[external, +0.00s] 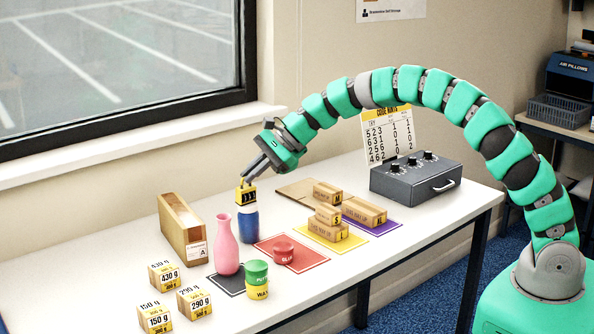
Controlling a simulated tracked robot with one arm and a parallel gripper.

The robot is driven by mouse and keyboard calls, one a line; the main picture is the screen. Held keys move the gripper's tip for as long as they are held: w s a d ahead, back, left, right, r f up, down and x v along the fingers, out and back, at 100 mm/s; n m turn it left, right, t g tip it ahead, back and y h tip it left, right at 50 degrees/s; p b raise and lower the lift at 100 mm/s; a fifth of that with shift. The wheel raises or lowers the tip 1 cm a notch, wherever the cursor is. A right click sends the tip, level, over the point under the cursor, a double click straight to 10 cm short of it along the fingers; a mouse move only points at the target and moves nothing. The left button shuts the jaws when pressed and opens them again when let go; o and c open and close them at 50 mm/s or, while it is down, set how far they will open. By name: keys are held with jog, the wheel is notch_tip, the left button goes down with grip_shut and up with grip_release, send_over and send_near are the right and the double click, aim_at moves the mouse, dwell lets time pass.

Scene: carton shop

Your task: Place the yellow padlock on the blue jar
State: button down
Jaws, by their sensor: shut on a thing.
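The yellow padlock (246,196) has a dark band along its lower part. My gripper (253,176) comes down from the upper right and is shut on the top of the padlock. The padlock is directly above the blue jar (247,224), with its lower edge at the jar's pale top. I cannot tell whether it rests on the jar or hangs just over it. The jar stands upright on the white table (110,265). The fingers hide the padlock's shackle.
A pink vase (225,246) stands close left of the jar, and a cardboard carton (182,229) behind it. Green and yellow cups (256,279) and a red mat (312,262) with a red pot (283,252) are nearby. Small cartons (328,214) and a grey box (415,178) are right.

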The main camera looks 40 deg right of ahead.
jog(key=c, duration=1.6)
grip_release()
jog(key=shift+o, duration=0.2)
jog(key=v, duration=1.2)
jog(key=shift+r, duration=0.1)
jog(key=s+d+r+n+t+h, duration=0.25)
jog(key=s+d+r+n, duration=0.2)
jog(key=r, duration=0.65)
jog(key=s+d+r+n+t+h, duration=0.1)
jog(key=s+d+r+n+t, duration=0.25)
jog(key=d+r, duration=0.45)
jog(key=s+d+r+n+t+h, duration=0.25)
jog(key=s+r+n, duration=0.2)
jog(key=r, duration=0.85)
jog(key=s+d+r+n+t+h, duration=0.3)
jog(key=s+d+r, duration=0.3)
jog(key=s+r, duration=0.4)
jog(key=shift+r, duration=0.2)
